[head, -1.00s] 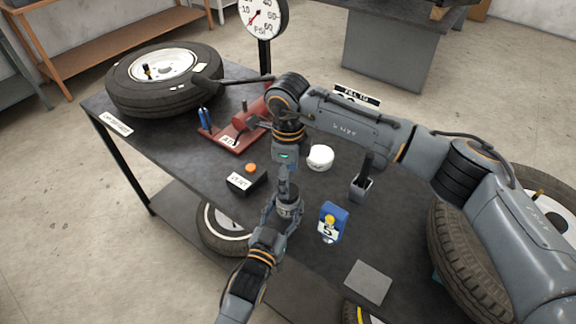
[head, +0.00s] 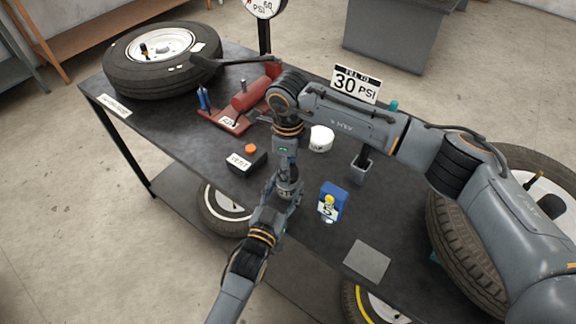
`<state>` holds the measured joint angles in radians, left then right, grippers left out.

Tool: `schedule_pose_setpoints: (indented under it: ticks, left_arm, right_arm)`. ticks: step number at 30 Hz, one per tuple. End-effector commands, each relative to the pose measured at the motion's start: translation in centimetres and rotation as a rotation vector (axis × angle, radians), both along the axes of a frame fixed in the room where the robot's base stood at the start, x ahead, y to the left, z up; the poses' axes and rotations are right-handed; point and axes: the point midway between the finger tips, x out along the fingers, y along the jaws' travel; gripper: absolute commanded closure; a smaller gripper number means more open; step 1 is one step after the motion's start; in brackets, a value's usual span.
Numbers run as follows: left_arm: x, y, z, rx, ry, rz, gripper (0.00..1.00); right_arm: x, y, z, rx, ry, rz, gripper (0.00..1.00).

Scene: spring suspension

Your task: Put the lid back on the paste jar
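A small white round jar (head: 321,138), which looks like the paste jar, stands upright on the dark workbench (head: 300,245). I cannot make out a separate lid or tell whether the jar's top is covered. My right gripper (head: 286,170) points down just left of and nearer than the jar, below the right arm's wrist. My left gripper (head: 286,188) reaches up from the front to almost the same spot, and the two overlap in the picture. Their fingers are small and hidden among each other, so I cannot see whether they hold anything.
A black box with an orange knob (head: 247,161) stands left of the grippers. A blue box (head: 332,200) and a grey pad (head: 367,261) lie right. A dark holder (head: 361,171) stands beside the jar. A tyre (head: 160,62), red tool (head: 245,101) and 30 PSI sign (head: 355,85) stand farther back.

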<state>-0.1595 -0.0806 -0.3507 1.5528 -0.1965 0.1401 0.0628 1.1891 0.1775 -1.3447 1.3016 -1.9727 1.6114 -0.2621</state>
Motion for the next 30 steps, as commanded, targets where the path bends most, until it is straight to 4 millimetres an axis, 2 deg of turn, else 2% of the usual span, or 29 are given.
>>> schedule_pose_setpoints:
  ticks: [5,6,9,20,25,30]
  left_arm:
    - [0.0,0.0,0.0,0.000,-0.001,0.000,1.00]
    - [0.0,0.0,0.0,0.000,-0.001,0.000,1.00]
    - [0.0,0.0,0.0,0.000,-0.001,0.000,1.00]
    - [0.0,0.0,0.0,0.000,-0.001,0.000,1.00]
    - [0.0,0.0,0.0,0.000,-0.001,0.000,1.00]
    - [0.0,0.0,0.0,0.000,-0.001,0.000,1.00]
  right_arm:
    - [0.0,0.0,0.0,0.000,0.000,-0.005,0.89]
    - [0.0,0.0,0.0,0.000,0.000,-0.005,0.46]
    - [0.0,0.0,0.0,0.000,0.000,-0.005,0.25]
    - [0.0,0.0,0.3,0.000,-0.001,-0.004,0.25]
    - [0.2,0.0,2.4,0.001,-0.004,-0.005,0.25]
    - [0.2,0.0,6.1,0.002,-0.005,-0.004,0.25]
